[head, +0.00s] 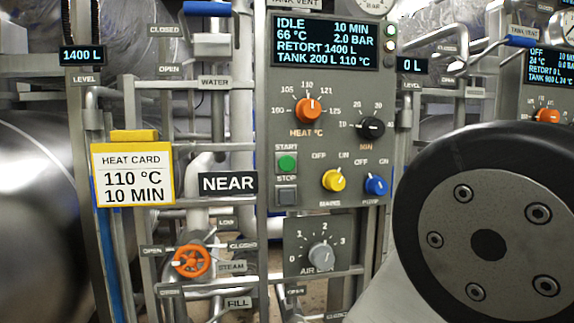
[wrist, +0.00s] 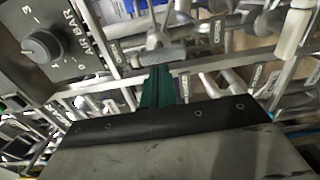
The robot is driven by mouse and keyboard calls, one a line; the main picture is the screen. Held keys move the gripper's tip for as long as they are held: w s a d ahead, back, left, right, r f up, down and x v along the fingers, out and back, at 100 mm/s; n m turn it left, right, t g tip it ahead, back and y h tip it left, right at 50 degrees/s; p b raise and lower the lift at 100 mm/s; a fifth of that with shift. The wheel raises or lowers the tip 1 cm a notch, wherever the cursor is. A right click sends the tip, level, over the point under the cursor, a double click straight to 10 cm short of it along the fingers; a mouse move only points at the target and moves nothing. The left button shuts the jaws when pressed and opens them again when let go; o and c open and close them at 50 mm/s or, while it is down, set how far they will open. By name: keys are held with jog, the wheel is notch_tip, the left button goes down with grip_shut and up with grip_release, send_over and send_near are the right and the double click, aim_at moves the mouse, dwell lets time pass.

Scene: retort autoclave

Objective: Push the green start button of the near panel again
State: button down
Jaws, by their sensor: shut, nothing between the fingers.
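The near panel (head: 264,110) stands in the middle of the head view, with a NEAR label (head: 228,183) at its lower left. Its round green start button (head: 287,163) sits above the grey stop button (head: 286,194). The panel display (head: 324,42) reads IDLE, 10 MIN, 66 °C, 2.0 BAR, RETORT 1400 L, TANK 200 L 110 °C. My gripper (wrist: 158,75) shows in the wrist view as dark green fingers, shut and empty, in front of pipes. The start button is out of the wrist view, and the fingers do not show in the head view.
The orange heat knob (head: 308,110), yellow mains knob (head: 333,180) and blue pump knob (head: 376,185) surround the buttons. The air knob (head: 321,257) is below; it also shows in the wrist view (wrist: 42,47). A heat card (head: 133,175) hangs left. My arm covers the lower right.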

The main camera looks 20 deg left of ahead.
jog(key=w+d+r+m+g+h, duration=0.35)
jog(key=w+d+r+m, duration=0.3)
jog(key=d, duration=0.45)
jog(key=s+d+r+m+g+h, duration=0.1)
jog(key=s+d+r+m+g, duration=0.15)
jog(key=d, duration=0.35)
jog(key=s+d+r+m+g+h, duration=0.1)
jog(key=d+r+m, duration=0.1)
jog(key=d+m, duration=0.3)
jog(key=s+d+r+m+g+h, duration=0.2)
jog(key=s+d+m, duration=0.3)
jog(key=s+d, duration=0.5)
jog(key=s+d+r+m+g+h, duration=0.2)
jog(key=s+d+m+g, duration=0.3)
jog(key=s+d, duration=0.5)
jog(key=s+r, duration=0.1)
jog(key=s, duration=0.2)
jog(key=shift+s, duration=0.2)
